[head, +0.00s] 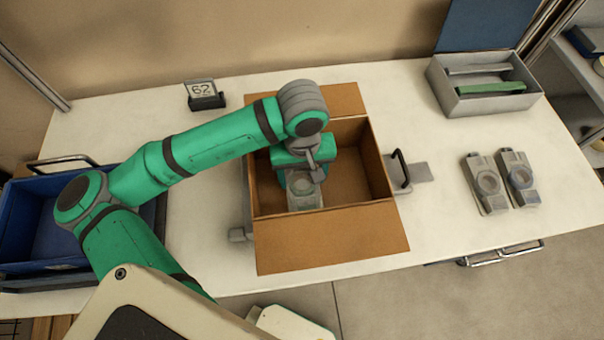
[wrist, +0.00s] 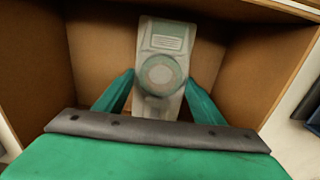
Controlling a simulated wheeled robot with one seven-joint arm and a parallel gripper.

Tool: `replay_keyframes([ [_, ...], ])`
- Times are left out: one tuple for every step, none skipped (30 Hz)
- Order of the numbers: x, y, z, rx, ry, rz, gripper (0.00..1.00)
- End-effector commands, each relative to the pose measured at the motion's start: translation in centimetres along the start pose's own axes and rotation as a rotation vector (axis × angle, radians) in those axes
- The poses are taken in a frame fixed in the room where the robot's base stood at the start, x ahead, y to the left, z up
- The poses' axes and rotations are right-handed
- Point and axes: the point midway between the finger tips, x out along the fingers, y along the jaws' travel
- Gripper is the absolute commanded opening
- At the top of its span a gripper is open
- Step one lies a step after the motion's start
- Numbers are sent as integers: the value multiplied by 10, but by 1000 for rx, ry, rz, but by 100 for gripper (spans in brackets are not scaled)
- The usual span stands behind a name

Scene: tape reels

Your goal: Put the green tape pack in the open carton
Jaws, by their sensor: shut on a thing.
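The green tape pack (head: 305,199) is pale grey-green with a round reel window. It also shows in the wrist view (wrist: 160,45), lengthwise between my fingers. My gripper (head: 300,181) is shut on it; in the wrist view both green fingers (wrist: 160,92) press its sides. The open carton (head: 332,238) is brown cardboard with its flaps spread. The pack and fingers are inside the carton's outline, with walls around them in both views. I cannot tell whether the pack touches the carton floor.
Two grey tape packs (head: 486,184) (head: 517,178) lie right of the carton. A grey box (head: 487,103) holding a green piece stands behind them. A blue bin (head: 35,225) is at left and a "62" sign (head: 203,93) at the back. The white tabletop (head: 435,140) between is mostly clear.

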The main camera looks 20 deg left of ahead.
Motion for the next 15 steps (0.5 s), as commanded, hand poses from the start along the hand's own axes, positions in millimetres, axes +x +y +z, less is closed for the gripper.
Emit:
replay_keyframes([
  [2, 0, 0, 0, -1, 1, 36],
  [2, 0, 0, 0, -1, 1, 36],
  [3, 0, 0, 0, -2, 1, 36],
  [4, 0, 0, 0, -2, 1, 36],
  [5, 0, 0, 0, -2, 1, 36],
  [6, 0, 0, 0, -2, 1, 36],
  [7, 0, 0, 0, -1, 1, 36],
  [7, 0, 0, 0, -1, 1, 36],
  [8, 0, 0, 0, -1, 0, 36],
  [9, 0, 0, 1, -1, 0, 36],
  [10, 0, 0, 1, -1, 0, 36],
  [10, 0, 0, 1, -1, 0, 36],
  [10, 0, 0, 1, 0, -1, 36],
  [10, 0, 0, 1, 0, -1, 36],
  [10, 0, 0, 1, 0, -1, 68],
])
